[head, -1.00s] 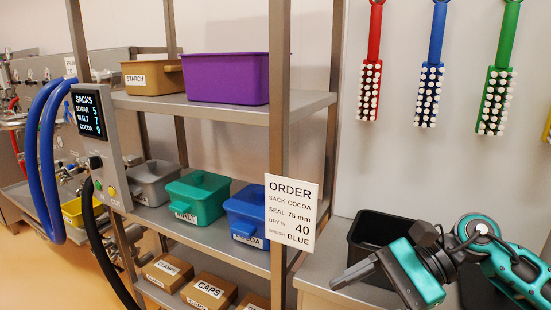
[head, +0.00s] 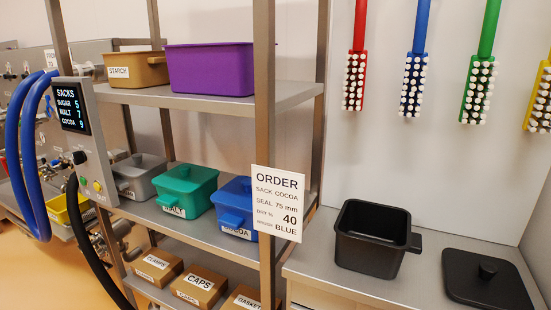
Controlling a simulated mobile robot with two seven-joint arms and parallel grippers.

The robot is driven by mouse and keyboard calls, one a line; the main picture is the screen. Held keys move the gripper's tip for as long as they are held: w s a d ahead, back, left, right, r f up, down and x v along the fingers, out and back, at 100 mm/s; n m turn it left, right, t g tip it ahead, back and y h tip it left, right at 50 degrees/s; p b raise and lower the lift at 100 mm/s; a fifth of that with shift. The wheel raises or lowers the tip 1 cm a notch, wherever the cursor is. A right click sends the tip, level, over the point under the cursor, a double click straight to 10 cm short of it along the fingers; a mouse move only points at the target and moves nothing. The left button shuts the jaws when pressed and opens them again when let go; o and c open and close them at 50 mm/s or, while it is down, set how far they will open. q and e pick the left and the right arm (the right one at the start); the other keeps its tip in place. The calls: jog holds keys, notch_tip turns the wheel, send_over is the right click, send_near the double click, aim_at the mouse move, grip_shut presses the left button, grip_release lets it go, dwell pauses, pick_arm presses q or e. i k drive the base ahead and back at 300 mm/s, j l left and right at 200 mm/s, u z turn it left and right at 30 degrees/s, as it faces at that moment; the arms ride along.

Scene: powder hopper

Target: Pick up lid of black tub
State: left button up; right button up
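The black tub (head: 366,258) stands open on the grey counter at the right, with its handle pointing right. Its inside looks dark, and I cannot tell whether it holds anything. The black lid (head: 487,282) lies flat on the counter to the right of the tub, apart from it, with its round knob on top. The lid's lower edge is close to the bottom of the picture. Neither of my grippers shows in the head view.
The shelf rack at the left holds a purple tub (head: 211,72), a teal tub (head: 187,190) and a blue tub (head: 236,206). An order card (head: 278,203) hangs on its front post. Brushes hang on the wall above the counter. Bare counter (head: 421,279) lies between tub and lid.

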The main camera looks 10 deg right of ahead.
aim_at(492, 284)
jog(key=z, duration=0.4)
jog(key=i+l+z, duration=0.1)
jog(key=z, duration=0.65)
jog(key=i+z, duration=0.1)
jog(key=z, duration=0.3)
